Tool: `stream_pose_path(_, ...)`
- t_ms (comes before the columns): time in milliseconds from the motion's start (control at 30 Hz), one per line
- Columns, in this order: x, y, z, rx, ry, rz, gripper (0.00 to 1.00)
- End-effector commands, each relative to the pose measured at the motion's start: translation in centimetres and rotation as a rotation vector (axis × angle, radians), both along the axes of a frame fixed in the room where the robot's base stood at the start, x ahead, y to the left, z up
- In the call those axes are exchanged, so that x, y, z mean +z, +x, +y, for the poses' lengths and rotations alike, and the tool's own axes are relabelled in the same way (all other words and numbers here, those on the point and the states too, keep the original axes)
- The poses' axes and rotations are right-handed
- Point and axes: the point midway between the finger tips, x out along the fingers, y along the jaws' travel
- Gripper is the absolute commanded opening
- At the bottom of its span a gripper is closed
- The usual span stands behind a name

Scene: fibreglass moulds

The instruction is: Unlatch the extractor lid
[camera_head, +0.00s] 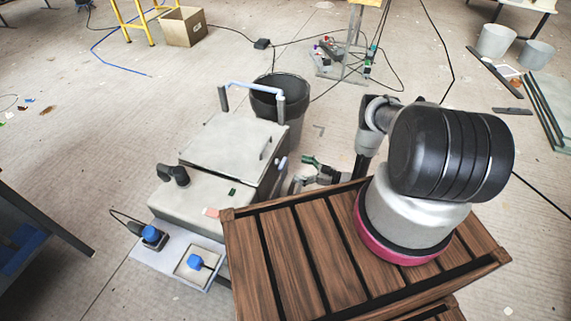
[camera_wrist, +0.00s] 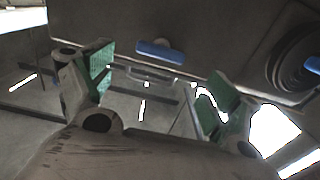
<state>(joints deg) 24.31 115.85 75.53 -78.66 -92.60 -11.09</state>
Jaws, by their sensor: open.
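The extractor (camera_head: 190,200) is a pale grey box on the floor left of the wooden crate top. Its lid (camera_head: 232,140) lies flat, looking shut, with a small dark handle near its right edge. A small pale blue latch (camera_head: 282,162) shows on the box's right side. In the wrist view a blue latch (camera_wrist: 160,52) is on the dark grey wall ahead, slightly above the space between my fingers. My gripper (camera_head: 299,173) is beside that right side, open and empty, with green pads. In the wrist view my gripper (camera_wrist: 160,75) appears short of the latch; contact is not visible.
A dark bin (camera_head: 293,112) stands behind the extractor, by a pale blue bar (camera_head: 252,87) on posts. A plate with blue plugs (camera_head: 205,282) is at its near end. Cables cross the floor behind.

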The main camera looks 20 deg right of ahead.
Motion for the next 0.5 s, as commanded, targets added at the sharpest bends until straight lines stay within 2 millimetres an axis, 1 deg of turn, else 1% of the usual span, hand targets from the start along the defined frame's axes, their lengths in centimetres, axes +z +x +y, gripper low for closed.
stream_pose_path(300,-0.1,2.9,4.3,0.004,-0.004,0.001,0.89)
stream_pose_path(400,-0.1,3.7,5.2,0.002,-0.006,0.0,0.89)
stream_pose_path(500,-0.1,4.1,5.7,0.0,-0.005,0.001,0.89)
